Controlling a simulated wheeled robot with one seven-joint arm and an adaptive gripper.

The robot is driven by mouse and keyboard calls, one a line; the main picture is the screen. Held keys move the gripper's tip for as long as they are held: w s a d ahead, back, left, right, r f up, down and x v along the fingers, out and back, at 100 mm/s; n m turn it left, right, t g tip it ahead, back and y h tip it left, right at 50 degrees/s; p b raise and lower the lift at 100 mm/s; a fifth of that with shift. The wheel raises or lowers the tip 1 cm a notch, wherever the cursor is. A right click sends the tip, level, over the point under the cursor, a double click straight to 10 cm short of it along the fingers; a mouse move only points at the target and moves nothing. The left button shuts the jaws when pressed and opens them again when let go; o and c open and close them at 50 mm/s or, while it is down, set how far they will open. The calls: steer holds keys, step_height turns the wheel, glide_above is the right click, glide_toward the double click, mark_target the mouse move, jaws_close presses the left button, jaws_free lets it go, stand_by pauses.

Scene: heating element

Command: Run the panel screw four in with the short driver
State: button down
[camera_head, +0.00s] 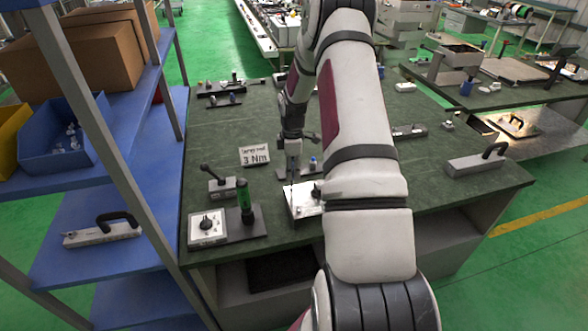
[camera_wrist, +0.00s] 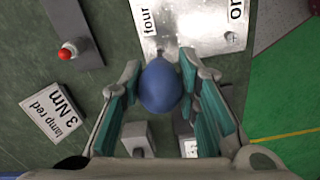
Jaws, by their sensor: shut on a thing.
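My gripper (camera_wrist: 160,88) is shut on the blue rounded handle of the short driver (camera_wrist: 160,86), between its teal pads. In the head view my gripper (camera_head: 293,165) points down over the left part of the bright metal panel (camera_head: 303,203). The panel (camera_wrist: 205,35) also shows in the wrist view, with "four" printed near its left edge and a partly cut-off "on" at right. The driver's thin shaft reaches toward the panel edge below the word "four". The handle hides most of the shaft, and I cannot tell whether its tip touches a screw.
A card (camera_wrist: 54,113) reads "lamp red 3 Nm". A grey strip (camera_wrist: 75,30) with a red knob lies left. Blue shelves (camera_head: 100,245) stand left.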

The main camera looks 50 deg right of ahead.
steer(key=shift+n, duration=1.2)
